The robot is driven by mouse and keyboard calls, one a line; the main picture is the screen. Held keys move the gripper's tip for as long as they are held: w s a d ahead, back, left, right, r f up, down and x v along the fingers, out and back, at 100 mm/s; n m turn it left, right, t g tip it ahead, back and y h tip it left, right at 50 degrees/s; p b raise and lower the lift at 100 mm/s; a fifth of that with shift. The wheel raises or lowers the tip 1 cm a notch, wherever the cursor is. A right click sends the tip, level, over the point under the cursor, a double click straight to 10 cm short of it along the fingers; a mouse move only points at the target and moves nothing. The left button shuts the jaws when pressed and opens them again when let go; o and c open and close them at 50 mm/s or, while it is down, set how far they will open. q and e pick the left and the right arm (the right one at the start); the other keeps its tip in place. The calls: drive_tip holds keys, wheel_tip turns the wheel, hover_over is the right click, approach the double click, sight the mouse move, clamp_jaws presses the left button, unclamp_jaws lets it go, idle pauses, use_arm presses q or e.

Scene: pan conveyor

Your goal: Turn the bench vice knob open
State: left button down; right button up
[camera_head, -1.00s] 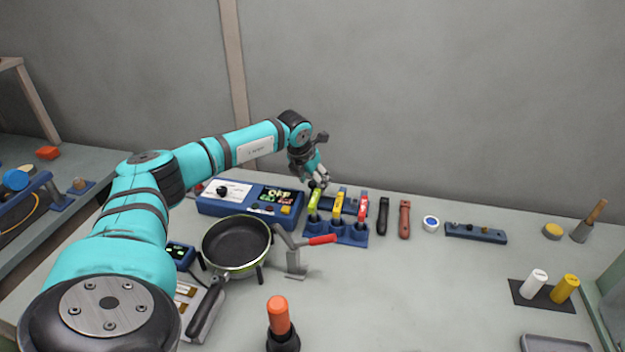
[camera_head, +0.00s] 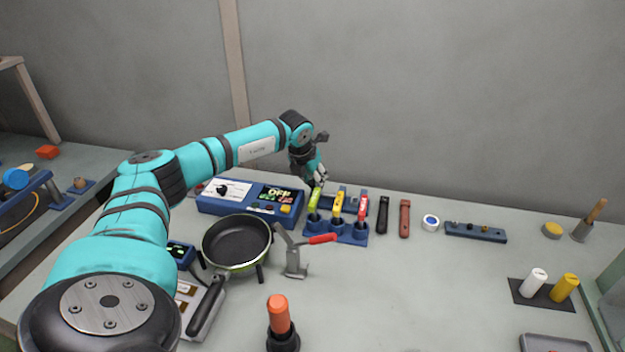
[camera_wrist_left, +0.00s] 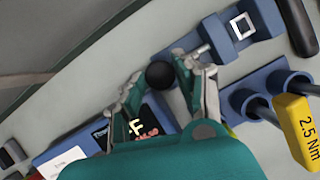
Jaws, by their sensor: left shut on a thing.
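The bench vice is blue and lies behind the row of torque screwdrivers; its blue body (camera_wrist_left: 215,38) with a metal spindle shows best in the left wrist view. Its round black knob (camera_wrist_left: 160,75) sits between my fingertips there. My left gripper (camera_head: 317,181) is over the knob end of the vice at the back of the bench. It is shut on the knob, with one finger on either side in the left wrist view (camera_wrist_left: 158,80). In the head view the fingers and screwdrivers hide most of the vice. My right gripper is not in view.
Torque screwdrivers with green, yellow and red handles stand in a blue rack (camera_head: 345,238) just in front. A blue control box (camera_head: 235,206) with a screen is close on the left. A pan (camera_head: 237,243) stands nearer. The wall is close behind.

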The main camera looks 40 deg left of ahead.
use_arm(q)
drive_tip(key=shift+d+n+y, duration=0.15)
drive_tip(key=shift+n+y, duration=0.25)
drive_tip(key=shift+n, duration=0.8)
drive_tip(key=shift+w+n+y, duration=0.1)
drive_tip(key=shift+n+y, duration=0.3)
drive_tip(key=shift+n, duration=0.6)
drive_tip(key=n, duration=0.2)
drive_tip(key=n+g+y+b, duration=0.1)
drive_tip(key=n, duration=0.1)
drive_tip(key=shift+w+d+g, duration=0.1)
drive_tip(key=shift+w+g, duration=0.05)
drive_tip(key=shift+g, duration=0.15)
drive_tip(key=shift+n+g+y+b, duration=0.35)
drive_tip(key=shift+n+g, duration=0.25)
drive_tip(key=shift+n, duration=1.2)
drive_tip(key=shift+r, duration=0.1)
drive_tip(key=c, duration=0.9)
unclamp_jaws()
drive_tip(key=shift+c, duration=0.2)
